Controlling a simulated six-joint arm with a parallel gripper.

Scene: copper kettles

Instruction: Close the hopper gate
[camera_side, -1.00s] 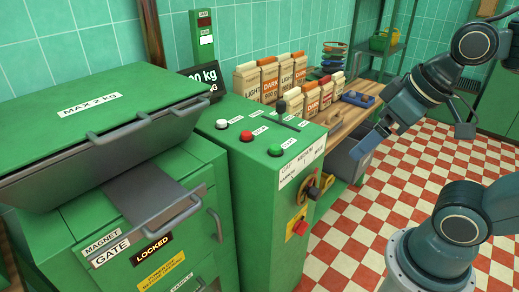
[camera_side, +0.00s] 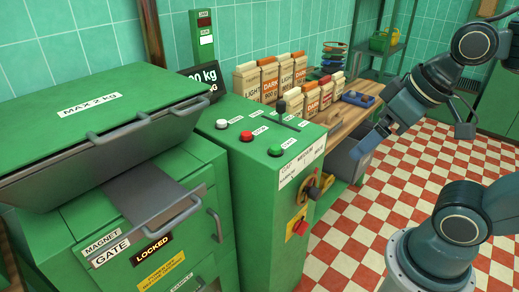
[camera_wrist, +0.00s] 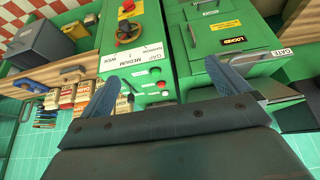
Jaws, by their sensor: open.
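The hopper (camera_side: 90,130) is a green box with a sloped lid labelled "MAX 2 kg" at the left of the side view. The gate (camera_side: 145,190) is a grey plate sticking out from under it, with a grey bar handle (camera_side: 178,217) at its front edge. A "GATE" label (camera_side: 110,253) is below. In the wrist view the grey plate (camera_wrist: 282,92) shows at the right, partly hidden by my gripper. My gripper (camera_wrist: 168,86) is open and empty, its two blue fingers apart. In the side view it (camera_side: 366,146) hangs right of the control cabinet, well away from the gate.
A green control cabinet (camera_side: 262,170) with buttons, a lever and a dial stands between gripper and hopper. A "LOCKED" sign (camera_side: 152,250) and a loop handle (camera_side: 214,225) are on the hopper's front. Coffee bags (camera_side: 270,78) stand on a wooden bench behind. The checkered floor is clear.

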